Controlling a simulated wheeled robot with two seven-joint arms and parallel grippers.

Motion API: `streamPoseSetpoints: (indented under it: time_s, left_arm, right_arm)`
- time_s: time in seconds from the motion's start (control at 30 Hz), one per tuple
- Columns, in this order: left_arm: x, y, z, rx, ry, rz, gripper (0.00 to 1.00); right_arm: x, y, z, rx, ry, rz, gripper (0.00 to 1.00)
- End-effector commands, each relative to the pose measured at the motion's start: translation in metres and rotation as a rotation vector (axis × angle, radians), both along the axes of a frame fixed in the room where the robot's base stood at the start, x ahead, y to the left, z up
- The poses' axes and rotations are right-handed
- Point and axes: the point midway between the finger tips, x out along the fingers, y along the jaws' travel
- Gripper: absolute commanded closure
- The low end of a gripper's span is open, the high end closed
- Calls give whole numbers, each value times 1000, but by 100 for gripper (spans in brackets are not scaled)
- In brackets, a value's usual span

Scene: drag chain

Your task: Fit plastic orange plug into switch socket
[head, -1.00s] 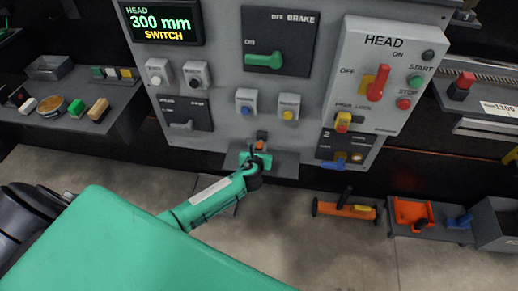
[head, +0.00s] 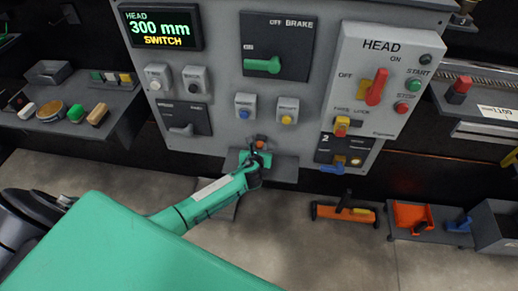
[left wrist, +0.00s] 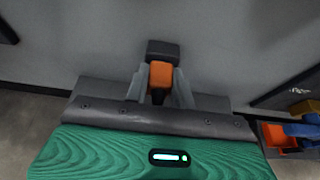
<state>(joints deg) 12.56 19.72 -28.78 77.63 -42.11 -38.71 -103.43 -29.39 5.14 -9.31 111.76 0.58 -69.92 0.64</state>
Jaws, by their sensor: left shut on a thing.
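My left gripper (head: 259,154) is at the lower middle of the grey control panel, above a small grey ledge. It is shut on the orange plug (head: 261,142), which also shows between the fingers in the left wrist view (left wrist: 160,75). A dark block (left wrist: 162,48) sits directly beyond the plug against the grey panel face. I cannot tell whether this block is the switch socket or part of the plug, nor whether the plug is seated. The fingers hide the plug's sides. My right gripper is not in view.
The control panel (head: 225,110) carries a green-handled brake switch (head: 262,66), small button boxes and a grey box with a red lever (head: 376,87). A shelf (head: 125,105) with several small items is left. An orange tool (head: 343,213) and orange tray (head: 412,216) lie lower right.

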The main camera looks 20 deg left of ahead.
Motion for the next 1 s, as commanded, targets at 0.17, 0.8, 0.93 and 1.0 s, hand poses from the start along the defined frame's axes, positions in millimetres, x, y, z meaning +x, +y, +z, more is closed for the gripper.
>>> streamPoseSetpoints:
  time_s: [0.17,0.8,0.93,1.0]
  left_arm:
    - [1,0,0,0,-1,0,50]
    - [-42,-12,18,0,0,-2,50]
    - [-66,-19,29,-1,1,-2,50]
    - [-79,-22,35,-1,0,-2,50]
  right_arm:
    - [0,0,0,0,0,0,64]
    - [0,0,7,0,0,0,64]
    - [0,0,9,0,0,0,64]
    - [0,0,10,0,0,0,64]
